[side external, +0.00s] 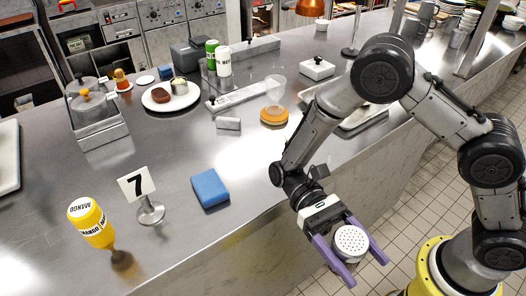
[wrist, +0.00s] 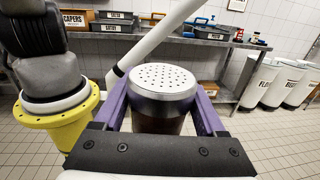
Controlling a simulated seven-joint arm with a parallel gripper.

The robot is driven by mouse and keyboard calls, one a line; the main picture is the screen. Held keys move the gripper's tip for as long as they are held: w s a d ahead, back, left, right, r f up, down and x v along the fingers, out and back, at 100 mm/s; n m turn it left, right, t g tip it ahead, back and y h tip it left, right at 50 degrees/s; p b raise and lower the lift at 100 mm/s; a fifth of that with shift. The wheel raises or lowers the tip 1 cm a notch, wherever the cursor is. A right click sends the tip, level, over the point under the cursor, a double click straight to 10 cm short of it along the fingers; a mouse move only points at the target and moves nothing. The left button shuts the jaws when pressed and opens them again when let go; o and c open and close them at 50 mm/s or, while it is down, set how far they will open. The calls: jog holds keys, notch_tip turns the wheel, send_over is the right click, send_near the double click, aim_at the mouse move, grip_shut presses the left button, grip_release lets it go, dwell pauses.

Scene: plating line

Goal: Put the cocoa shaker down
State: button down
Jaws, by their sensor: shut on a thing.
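The cocoa shaker (side external: 351,242) has a round, light metal lid dotted with holes. In the wrist view the shaker (wrist: 162,88) shows a silver rim and a dark brown body below it. My gripper (side external: 362,272) is shut on the shaker, with a purple finger on each side of it. It holds the shaker upright, out past the counter's front edge and over the tiled floor. The shaker's lower part is hidden in the side view. The steel counter (side external: 255,185) lies to the left of my gripper.
Bare counter lies between the blue item and my arm.

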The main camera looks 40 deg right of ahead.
jog(key=w+a+r+m+t+y, duration=0.4)
jog(key=w+a+m+t+y, duration=0.15)
jog(key=w+y, duration=0.2)
jog(key=w+a+r+m+t+y, duration=0.4)
jog(key=w+a+m+y, duration=0.15)
jog(key=w+a, duration=0.2)
jog(key=w+d+r+m+t+y, duration=0.1)
jog(key=w+r+m+t, duration=0.15)
jog(key=w, duration=0.35)
jog(key=w+d+r+m+t+y, duration=0.1)
jog(key=w+d+m+t+y, duration=0.1)
jog(key=w+t, duration=0.3)
jog(key=w+d+m+t, duration=0.2)
jog(key=w+d, duration=0.4)
jog(key=w, duration=0.1)
jog(key=w+a+f, duration=0.2)
jog(key=w+f, duration=0.1)
jog(key=w, duration=0.1)
jog(key=w+a+f, duration=0.2)
jog(key=w+f, duration=0.2)
jog(key=w+a+f, duration=0.2)
jog(key=w+f, duration=0.1)
jog(key=w, duration=0.1)
jog(key=shift+w+a+f, duration=0.1)
jog(key=shift+w+f, duration=0.1)
jog(key=shift+w, duration=0.2)
jog(key=shift+w+f, duration=0.1)
jog(key=shift+f, duration=1.55)
jog(key=shift+f, duration=0.1)
